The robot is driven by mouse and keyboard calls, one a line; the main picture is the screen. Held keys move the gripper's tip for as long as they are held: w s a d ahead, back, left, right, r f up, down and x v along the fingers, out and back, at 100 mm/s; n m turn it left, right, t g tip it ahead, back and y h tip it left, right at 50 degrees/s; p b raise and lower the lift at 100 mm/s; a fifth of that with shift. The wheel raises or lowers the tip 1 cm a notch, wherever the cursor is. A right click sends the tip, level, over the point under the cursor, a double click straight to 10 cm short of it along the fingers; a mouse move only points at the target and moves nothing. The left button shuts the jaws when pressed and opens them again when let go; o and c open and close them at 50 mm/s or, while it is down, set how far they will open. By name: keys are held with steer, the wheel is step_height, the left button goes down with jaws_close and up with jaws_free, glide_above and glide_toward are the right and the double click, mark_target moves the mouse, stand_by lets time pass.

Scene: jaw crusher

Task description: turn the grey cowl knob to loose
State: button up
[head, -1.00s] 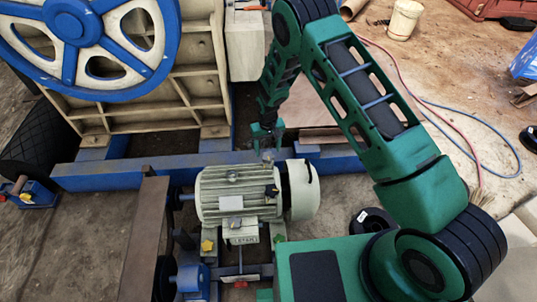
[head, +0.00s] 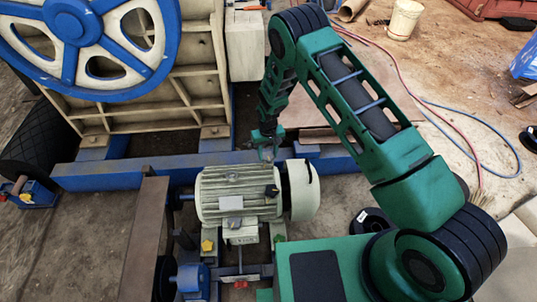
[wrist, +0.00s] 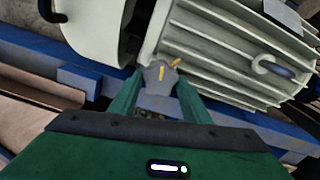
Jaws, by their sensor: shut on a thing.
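The grey cowl knob (wrist: 160,75) shows in the wrist view between my fingertips, with a yellow stripe on its face. A second yellow mark (wrist: 175,62) sits just beside it, up and to the right, at a slant to the stripe. My gripper (wrist: 157,84) is shut on the knob, one green finger on each side. In the head view my gripper (head: 267,151) is at the far side of the motor (head: 238,192), close to its pale cowl (head: 301,190). The knob is too small and covered to make out there.
A blue frame beam (head: 120,175) runs behind the motor. A blue and cream flywheel (head: 75,30) stands at the back left. A black knob (head: 271,190) sits on the motor's near side. Hoses (head: 470,150) lie on the open floor at right.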

mark_target(268, 156)
steer(key=shift+n, duration=0.3)
steer(key=n, duration=0.5)
steer(key=shift+n, duration=0.3)
steer(key=n, duration=0.6)
steer(key=shift+d, duration=0.1)
steer(key=shift+w, duration=0.1)
steer(key=o, duration=1)
steer(key=shift+o, duration=0.2)
step_height(268, 156, up, 11)
steer(key=shift+f, duration=0.15)
